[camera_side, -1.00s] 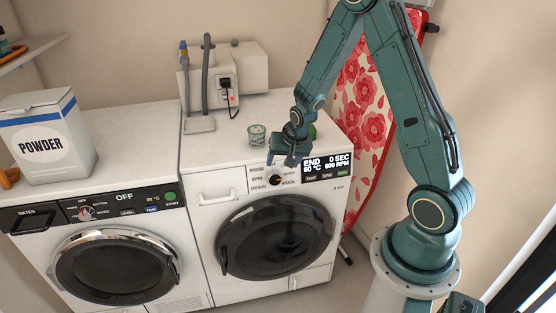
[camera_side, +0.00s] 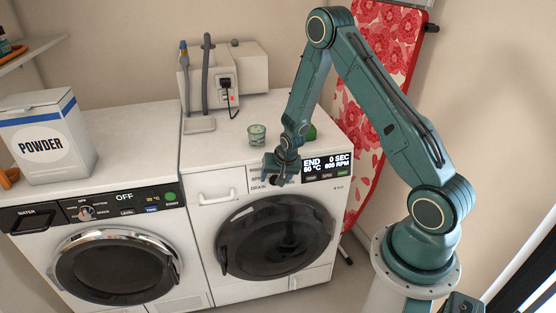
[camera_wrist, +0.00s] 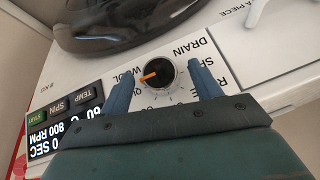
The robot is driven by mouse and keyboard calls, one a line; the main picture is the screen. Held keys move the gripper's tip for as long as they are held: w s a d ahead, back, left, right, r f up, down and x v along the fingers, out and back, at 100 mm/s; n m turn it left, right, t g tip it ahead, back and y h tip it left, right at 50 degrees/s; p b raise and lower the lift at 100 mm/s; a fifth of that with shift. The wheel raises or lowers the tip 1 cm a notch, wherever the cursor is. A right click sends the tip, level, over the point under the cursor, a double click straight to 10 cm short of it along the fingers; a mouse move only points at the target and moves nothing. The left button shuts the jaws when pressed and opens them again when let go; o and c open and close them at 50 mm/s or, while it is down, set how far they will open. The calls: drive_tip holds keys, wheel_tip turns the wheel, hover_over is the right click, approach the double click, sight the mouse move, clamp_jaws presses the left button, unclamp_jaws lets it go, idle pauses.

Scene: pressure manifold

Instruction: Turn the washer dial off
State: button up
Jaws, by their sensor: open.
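The washer (camera_side: 208,232) on the right has a dial on its front panel. In the wrist view the dial (camera_wrist: 158,74) is a dark knob with a silver rim and an orange pointer mark, which points to the left, near the WOOL label. My gripper (camera_side: 276,176) is in front of the panel in the side view and hides the dial there. In the wrist view my gripper (camera_wrist: 163,88) is open, with one blue finger on each side of the dial. I cannot tell whether either finger touches it. The display (camera_side: 326,162) reads END, 0 SEC, 60 °C, 800 RPM.
Another machine (camera_side: 95,238) with its own dial and OFF display stands to the left. A POWDER box (camera_side: 44,140) and a glass jar (camera_side: 257,134) stand on top. A green object (camera_side: 310,132) sits behind my wrist. The floral ironing board (camera_side: 385,45) leans behind my arm.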

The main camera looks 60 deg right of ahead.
drive_tip(key=shift+w+f, duration=0.1)
drive_tip(key=shift+f, duration=0.25)
drive_tip(key=c, duration=1)
drive_tip(key=shift+o, duration=0.2)
